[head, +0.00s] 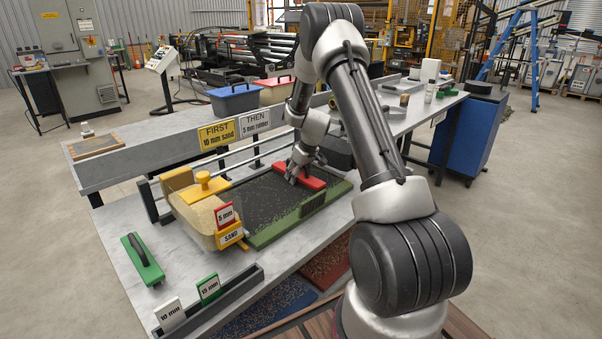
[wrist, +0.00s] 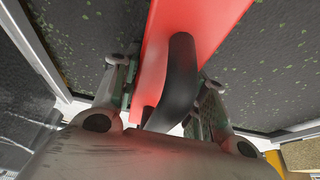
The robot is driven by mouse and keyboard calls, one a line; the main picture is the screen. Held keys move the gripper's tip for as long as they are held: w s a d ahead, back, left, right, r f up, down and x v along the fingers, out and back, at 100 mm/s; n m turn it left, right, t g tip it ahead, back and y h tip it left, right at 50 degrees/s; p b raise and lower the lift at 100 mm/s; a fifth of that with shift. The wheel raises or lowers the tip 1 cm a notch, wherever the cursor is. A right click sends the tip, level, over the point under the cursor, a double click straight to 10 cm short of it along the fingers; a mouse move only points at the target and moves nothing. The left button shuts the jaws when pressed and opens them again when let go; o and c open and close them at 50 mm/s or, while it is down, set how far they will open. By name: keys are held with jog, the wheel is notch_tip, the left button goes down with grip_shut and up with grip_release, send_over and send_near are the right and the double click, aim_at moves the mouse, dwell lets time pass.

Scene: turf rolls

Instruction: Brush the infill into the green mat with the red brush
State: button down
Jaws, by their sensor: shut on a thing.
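The green mat (head: 338,192) lies flat on the grey bench, its middle covered by dark granules, with green showing along the near and right edges. The red brush (head: 314,182) is over the far part of the mat; I cannot tell whether its bristles touch. My gripper (head: 293,174) is shut on the brush from above. In the wrist view the red brush body (wrist: 190,22) with its black handle (wrist: 178,85) sits between the two fingers of my gripper (wrist: 162,92). Dark granules with green specks show on both sides. The bristles are hidden.
A yellow spreader (head: 203,184) with a sand bin marked SAND (head: 206,215) stands left of the mat. A green brush (head: 142,259) lies at the bench's left. A rack (head: 215,305) holds 10 mm and 15 mm cards. FIRST and THEN signs (head: 217,135) stand behind.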

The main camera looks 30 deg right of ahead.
aim_at(255, 200)
jog(key=shift+w+d, duration=0.35)
jog(key=shift+d, duration=0.65)
jog(key=shift+w+d, duration=0.3)
jog(key=shift+d, duration=0.75)
jog(key=shift+w+d, duration=0.35)
jog(key=shift+d, duration=0.65)
jog(key=s+a, duration=0.3)
jog(key=a, duration=0.7)
jog(key=s+a, duration=0.3)
jog(key=a, duration=0.7)
jog(key=s+a, duration=0.3)
jog(key=a, duration=0.7)
jog(key=shift+s+a, duration=0.15)
jog(key=shift+a, duration=0.15)
jog(key=shift+w+d, duration=0.3)
jog(key=shift+d, duration=0.75)
jog(key=shift+w+d, duration=0.35)
jog(key=shift+d, duration=0.65)
jog(key=shift+w+d, duration=0.3)
jog(key=shift+d, duration=0.75)
jog(key=shift+s+a, duration=0.3)
jog(key=shift+a, duration=0.7)
jog(key=shift+s+a, duration=0.35)
jog(key=shift+a, duration=0.7)
jog(key=shift+s+a, duration=0.3)
jog(key=shift+a, duration=0.7)
